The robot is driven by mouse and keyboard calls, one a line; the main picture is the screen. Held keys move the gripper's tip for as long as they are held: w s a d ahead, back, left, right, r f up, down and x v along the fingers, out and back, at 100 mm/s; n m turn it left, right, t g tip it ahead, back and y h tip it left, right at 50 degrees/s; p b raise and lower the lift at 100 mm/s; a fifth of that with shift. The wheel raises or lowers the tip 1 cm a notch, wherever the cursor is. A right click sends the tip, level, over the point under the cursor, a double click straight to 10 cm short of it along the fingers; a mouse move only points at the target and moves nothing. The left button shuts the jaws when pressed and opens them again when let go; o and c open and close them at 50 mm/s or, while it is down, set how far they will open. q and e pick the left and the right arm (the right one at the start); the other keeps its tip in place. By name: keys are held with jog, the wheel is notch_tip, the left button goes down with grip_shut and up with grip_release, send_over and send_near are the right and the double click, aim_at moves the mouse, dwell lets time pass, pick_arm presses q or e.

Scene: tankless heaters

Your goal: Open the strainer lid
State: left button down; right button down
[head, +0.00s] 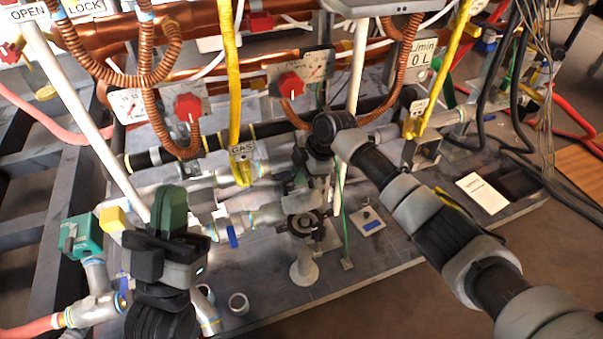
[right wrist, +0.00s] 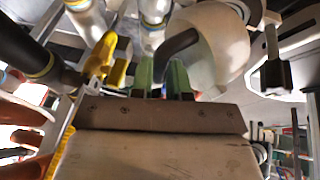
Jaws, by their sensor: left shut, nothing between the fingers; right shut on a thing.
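A dark round ring-shaped part (head: 305,223), which looks like the strainer lid, sits above a pale upright pipe foot (head: 303,268) in the head view. My right gripper (head: 299,183) is just above it, partly hidden by its own wrist. In the right wrist view, its green fingers (right wrist: 161,78) are shut on a dark bent handle (right wrist: 178,42) beside a cream rounded body (right wrist: 222,45). I cannot tell clearly how the handle joins the lid. My left gripper (head: 169,208) is shut and empty, well left of the ring, with its fingers pointing up.
A teal valve box (head: 80,237) is left of my left gripper. Red knobs (head: 188,107) and copper pipes line the back. A loose pale ring (head: 238,303) lies on the grey base plate, which is fairly clear in front.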

jog(key=shift+w+d+f, duration=0.1)
jog(key=shift+d, duration=0.25)
jog(key=c, duration=1.1)
grip_release()
jog(key=shift+f, duration=0.1)
pick_arm(q)
jog(key=shift+d, duration=0.1)
jog(key=shift+w, duration=0.1)
pick_arm(e)
jog(key=shift+d+r, duration=0.1)
jog(key=shift+r, duration=0.2)
jog(key=p+v, duration=0.2)
jog(key=v, duration=0.2)
pick_arm(q)
jog(key=w+a+f+g+y+p, duration=0.1)
jog(key=w+f+g+y+p, duration=0.1)
jog(key=f+g, duration=0.8)
jog(key=shift+w+f+y, duration=0.25)
jog(key=shift+w+y, duration=0.4)
jog(key=shift+y, duration=0.25)
pick_arm(e)
jog(key=v, duration=0.6)
jog(key=shift+r, duration=0.25)
